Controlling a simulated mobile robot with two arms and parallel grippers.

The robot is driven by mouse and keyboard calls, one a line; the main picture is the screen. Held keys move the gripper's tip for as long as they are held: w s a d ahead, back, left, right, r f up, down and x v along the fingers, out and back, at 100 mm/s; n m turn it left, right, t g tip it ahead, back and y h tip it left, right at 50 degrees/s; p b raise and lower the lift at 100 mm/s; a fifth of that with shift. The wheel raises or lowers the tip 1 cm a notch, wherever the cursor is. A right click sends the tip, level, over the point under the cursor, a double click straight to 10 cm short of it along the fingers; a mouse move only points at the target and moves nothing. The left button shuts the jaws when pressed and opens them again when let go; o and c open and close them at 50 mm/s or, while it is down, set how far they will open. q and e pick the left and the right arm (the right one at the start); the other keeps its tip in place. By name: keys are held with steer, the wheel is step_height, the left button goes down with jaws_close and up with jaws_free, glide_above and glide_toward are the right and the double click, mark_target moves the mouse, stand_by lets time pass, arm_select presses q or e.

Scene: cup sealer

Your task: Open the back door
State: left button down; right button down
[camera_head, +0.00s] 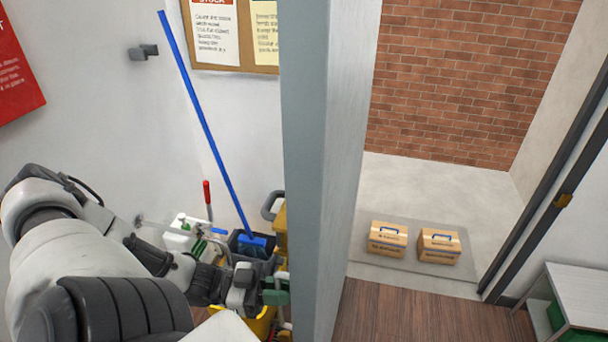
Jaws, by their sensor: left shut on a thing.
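The back door (325,130) stands open and shows nearly edge-on in the middle of the head view. The doorway to its right is clear to a brick-walled space. My left gripper (262,290) is low on the left side of the door, close to its face. It is shut on what looks like the door handle; the fingers and cleaning gear crowd there, so the grip itself is hard to make out. My right gripper is not in view.
Two cardboard boxes (387,239) sit on the floor beyond the doorway. A mop bucket (279,222), a blue-handled mop (205,125) and bottles stand behind my left arm. A shelf unit (580,290) is at the lower right. A dark door frame (545,220) edges the opening.

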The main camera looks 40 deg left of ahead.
arm_select(q)
steer(key=shift+s+a+f, duration=0.1)
steer(key=shift+s+a, duration=0.25)
steer(key=shift+a, duration=0.25)
steer(key=c, duration=1.3)
jaws_free()
steer(key=shift+o, duration=0.8)
steer(key=p+v, duration=0.2)
steer(key=v, duration=0.8)
steer(key=shift+s+a, duration=0.25)
steer(key=shift+a, duration=0.05)
